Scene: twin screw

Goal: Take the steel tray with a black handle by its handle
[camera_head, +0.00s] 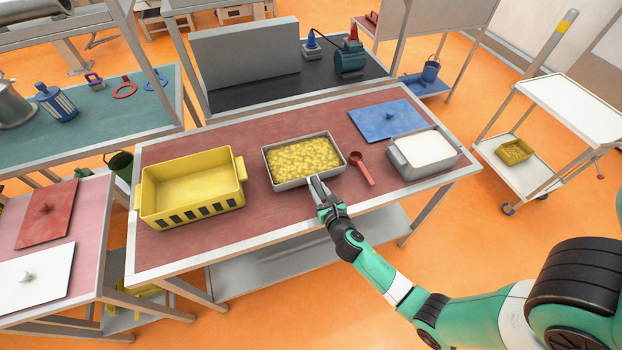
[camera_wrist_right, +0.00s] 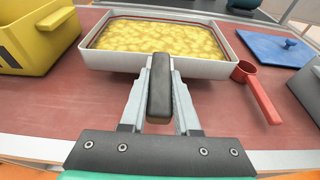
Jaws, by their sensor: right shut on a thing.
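The steel tray (camera_head: 297,181) sits near the middle of the red-topped table, full of yellow contents. It also shows at the top of the right wrist view (camera_wrist_right: 206,67). Its black handle (camera_wrist_right: 159,88) points toward me. My right gripper (camera_head: 318,186) is at the tray's near side, and in the wrist view my right gripper (camera_wrist_right: 160,92) has one finger on each side of the handle, shut on it. The handle is mostly hidden by the gripper in the head view. My left gripper is not in view.
A yellow bin (camera_head: 191,224) stands left of the tray. A red scoop (camera_head: 362,170) lies just right of it, then a grey container with white contents (camera_head: 398,164). A blue lid (camera_head: 366,128) lies behind. Bare tabletop (camera_head: 270,219) shows in front of the tray.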

